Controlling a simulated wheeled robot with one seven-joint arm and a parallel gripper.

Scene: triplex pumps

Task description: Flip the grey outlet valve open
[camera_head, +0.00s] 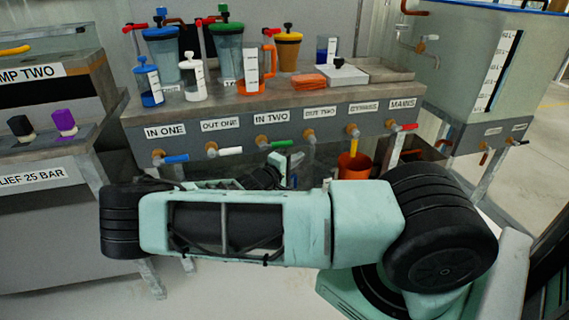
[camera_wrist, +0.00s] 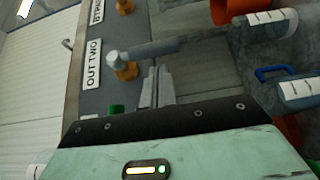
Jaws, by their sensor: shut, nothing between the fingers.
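The grey outlet valve sits under the OUT TWO label (camera_wrist: 93,64) in the wrist view. Its grey handle (camera_wrist: 165,49) runs from a brass fitting (camera_wrist: 125,70) to the right in that picture, which is downward from the panel. The valve also shows in the head view, with its brass fitting (camera_head: 309,134) and the handle hanging below. My gripper (camera_wrist: 157,73) is shut and empty, its fingertips just beside the handle. I cannot tell whether they touch it. In the head view my arm hides most of the gripper.
The green IN TWO handle (camera_head: 282,143) is close on the left. The yellow BYPASS handle (camera_head: 353,145) is on the right, above an orange bucket (camera_head: 354,168). Jugs and bottles stand on the bench top above. Labelled containers, one with a blue handle (camera_wrist: 275,72), show in the wrist view.

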